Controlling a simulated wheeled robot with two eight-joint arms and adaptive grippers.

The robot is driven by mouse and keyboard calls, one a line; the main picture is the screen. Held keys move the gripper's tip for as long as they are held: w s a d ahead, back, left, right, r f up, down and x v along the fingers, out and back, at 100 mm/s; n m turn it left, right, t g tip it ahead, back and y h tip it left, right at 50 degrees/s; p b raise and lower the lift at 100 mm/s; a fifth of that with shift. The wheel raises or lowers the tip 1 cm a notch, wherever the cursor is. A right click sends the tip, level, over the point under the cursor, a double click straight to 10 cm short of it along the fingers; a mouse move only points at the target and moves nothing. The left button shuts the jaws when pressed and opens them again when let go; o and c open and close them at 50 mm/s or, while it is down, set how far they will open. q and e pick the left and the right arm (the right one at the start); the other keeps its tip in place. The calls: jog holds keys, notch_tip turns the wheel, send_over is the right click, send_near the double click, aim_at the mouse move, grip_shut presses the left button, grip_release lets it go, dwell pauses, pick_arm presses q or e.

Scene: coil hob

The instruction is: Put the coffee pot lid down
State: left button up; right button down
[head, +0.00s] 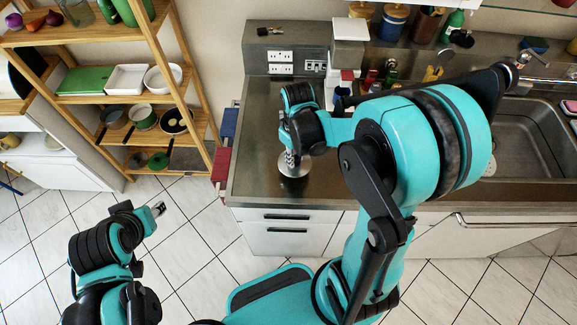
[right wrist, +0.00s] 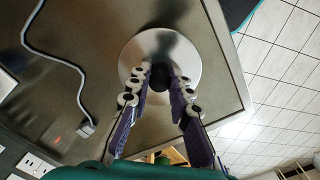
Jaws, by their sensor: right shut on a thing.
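The coffee pot lid (head: 293,167) is a round, shiny silver disc. In the right wrist view the lid (right wrist: 200,55) has a dark round knob at its middle. My right gripper (right wrist: 160,76) is shut on this knob, one finger on each side. In the head view my right gripper (head: 290,156) points down over the left part of the steel counter (head: 262,185), with the lid under it. I cannot tell whether the lid touches the counter. My left gripper (head: 158,209) is away from the counter, over the tiled floor; its finger opening is unclear.
Sockets (head: 280,62) are at the counter's back left, and a grey cable (right wrist: 62,62) lies on the counter in the right wrist view. Jars and bottles stand along the back. A sink (head: 525,135) is at right. A wooden shelf (head: 185,100) stands left of the counter.

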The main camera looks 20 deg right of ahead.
jog(key=shift+w+a+f, duration=0.45)
jog(key=shift+a+f, duration=0.05)
jog(key=shift+a, duration=0.2)
jog(key=shift+f+b, duration=0.7)
jog(key=shift+f, duration=1.35)
jog(key=c, duration=1.8)
grip_release()
jog(key=shift+f, duration=0.15)
jog(key=o, duration=0.4)
